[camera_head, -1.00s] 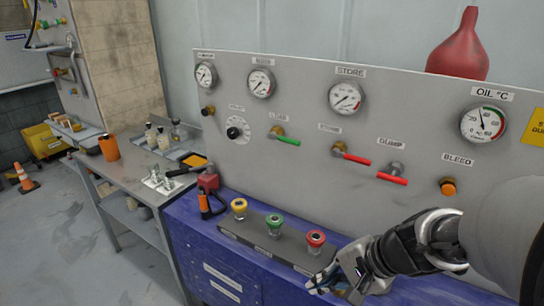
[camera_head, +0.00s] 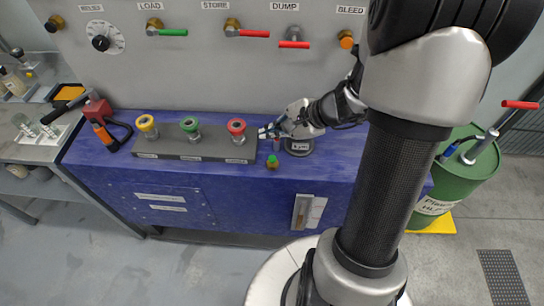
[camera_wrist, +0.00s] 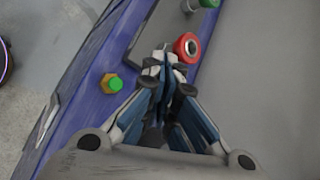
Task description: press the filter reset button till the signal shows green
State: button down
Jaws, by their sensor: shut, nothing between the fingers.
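My gripper (camera_head: 270,132) is shut and empty, low over the blue bench top, just right of the red button (camera_head: 237,127). In the wrist view its fingertips (camera_wrist: 166,62) point toward the red button (camera_wrist: 187,47); I cannot tell whether they touch it. A small fitting with a green top on a brass hex base (camera_head: 272,162) stands in front of the gripper; it shows green in the wrist view too (camera_wrist: 114,84). A round grey base with a small unreadable label (camera_head: 299,147) sits under the gripper's wrist. I cannot tell which part is the filter reset button.
A grey strip (camera_head: 205,152) carries the yellow (camera_head: 147,124), green (camera_head: 190,125) and red buttons. The gauge panel with levers (camera_head: 200,80) rises behind. A green drum (camera_head: 465,180) stands at right.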

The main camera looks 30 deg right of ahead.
aim_at(272, 161)
jog(key=shift+f+b, duration=3.5)
jog(key=shift+f, duration=0.85)
jog(key=shift+f+b, duration=0.4)
jog(key=shift+f, duration=0.5)
jog(key=shift+r, duration=0.1)
jog(key=shift+r+p, duration=0.7)
jog(key=shift+r, duration=0.15)
jog(key=shift+r, duration=0.1)
